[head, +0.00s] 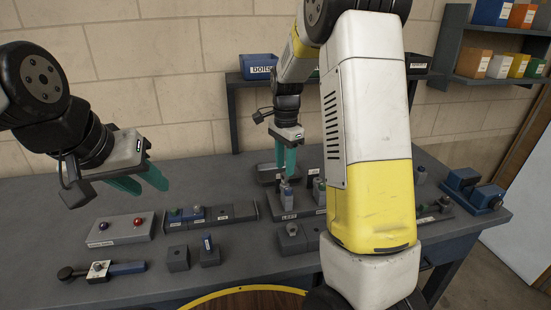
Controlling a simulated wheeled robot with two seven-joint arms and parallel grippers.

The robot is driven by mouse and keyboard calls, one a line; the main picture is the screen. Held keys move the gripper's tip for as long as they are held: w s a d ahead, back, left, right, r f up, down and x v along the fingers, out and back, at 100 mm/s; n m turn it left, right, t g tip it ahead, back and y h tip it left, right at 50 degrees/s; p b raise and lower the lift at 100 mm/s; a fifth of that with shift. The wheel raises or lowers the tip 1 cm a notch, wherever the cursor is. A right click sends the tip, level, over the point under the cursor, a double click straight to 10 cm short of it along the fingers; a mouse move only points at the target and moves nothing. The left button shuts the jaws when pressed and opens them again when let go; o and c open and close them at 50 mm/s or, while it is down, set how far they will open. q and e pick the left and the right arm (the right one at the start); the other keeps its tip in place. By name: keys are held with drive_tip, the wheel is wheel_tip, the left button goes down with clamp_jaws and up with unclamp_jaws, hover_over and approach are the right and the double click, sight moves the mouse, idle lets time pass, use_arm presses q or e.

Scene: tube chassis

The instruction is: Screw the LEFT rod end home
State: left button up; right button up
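The block labelled LEFT (303,212) stands mid-bench. A small upright grey part (287,194), perhaps the left rod end, stands at its left. My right gripper (286,172) points down with its teal fingertips close together at the top of this part. I cannot tell whether they grip it or how far in it sits. My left gripper (147,184) hangs over the bench at the left, its teal fingers apart and empty. A second upright part (318,190) stands to the right, partly hidden by my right arm.
A grey box with a blue and a red button (120,229) sits at the left. A tool with a blue handle (103,270) lies in front of it. Small grey blocks (178,258) stand mid-front. A blue vise (473,188) is at the right. My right arm hides much of the bench.

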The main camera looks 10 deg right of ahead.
drive_tip(key=m, duration=1.7)
drive_tip(key=shift+m, duration=0.4)
drive_tip(key=shift+f, duration=1.55)
clamp_jaws()
